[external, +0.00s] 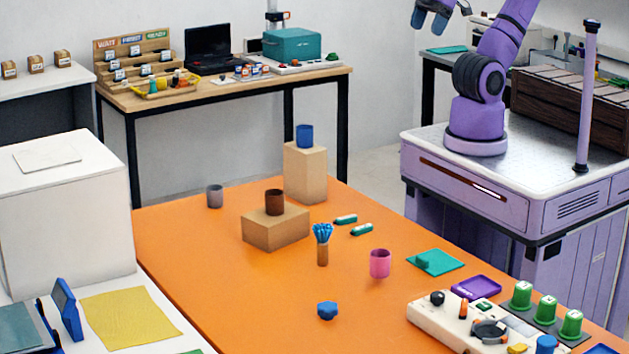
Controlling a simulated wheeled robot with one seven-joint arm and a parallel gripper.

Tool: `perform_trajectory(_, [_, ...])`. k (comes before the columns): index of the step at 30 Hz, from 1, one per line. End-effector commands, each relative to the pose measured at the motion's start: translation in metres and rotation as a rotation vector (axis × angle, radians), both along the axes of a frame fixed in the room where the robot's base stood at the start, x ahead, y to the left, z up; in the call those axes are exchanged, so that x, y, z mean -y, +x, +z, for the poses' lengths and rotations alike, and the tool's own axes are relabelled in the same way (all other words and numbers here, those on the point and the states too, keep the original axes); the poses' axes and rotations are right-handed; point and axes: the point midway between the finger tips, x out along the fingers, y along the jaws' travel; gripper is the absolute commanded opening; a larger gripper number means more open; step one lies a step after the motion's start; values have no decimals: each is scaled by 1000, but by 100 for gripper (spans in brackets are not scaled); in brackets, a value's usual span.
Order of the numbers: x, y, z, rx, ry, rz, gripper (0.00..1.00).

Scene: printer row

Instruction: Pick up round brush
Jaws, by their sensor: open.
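The likely round brush (322,240) stands upright on the orange table (200,275), with blue bristle-like tufts on top and a brown lower part. I cannot tell whether the brown part is its handle or a small holder. My gripper (434,16) is at the top edge of the external view, partly cut off by the frame. It is open, with nothing seen between its fingers, high above and well away from the brush.
Near the brush are a brown cup (275,202) on a wooden block (275,232), a pink cup (380,263), a blue knob-like piece (327,310) and two green pieces (346,219). A blue cup (304,136) tops a taller block (305,172). The table's left front is clear.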

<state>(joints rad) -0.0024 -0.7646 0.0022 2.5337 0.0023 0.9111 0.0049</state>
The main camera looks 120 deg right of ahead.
Motion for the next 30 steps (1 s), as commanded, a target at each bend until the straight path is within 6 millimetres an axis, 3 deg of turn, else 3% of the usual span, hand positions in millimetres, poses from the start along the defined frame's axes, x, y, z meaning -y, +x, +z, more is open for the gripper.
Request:
perform_trajectory(10, [0,0,0,0,0,0,74])
perform_trajectory(12, [0,0,0,0,0,0,60])
perform_trajectory(22, [0,3,-1,-1,0,-8,59])
perform_trajectory(26, [0,20,-7,-5,2,-58,59])
perform_trajectory(30, [2,55,-22,-2,15,-159,59])
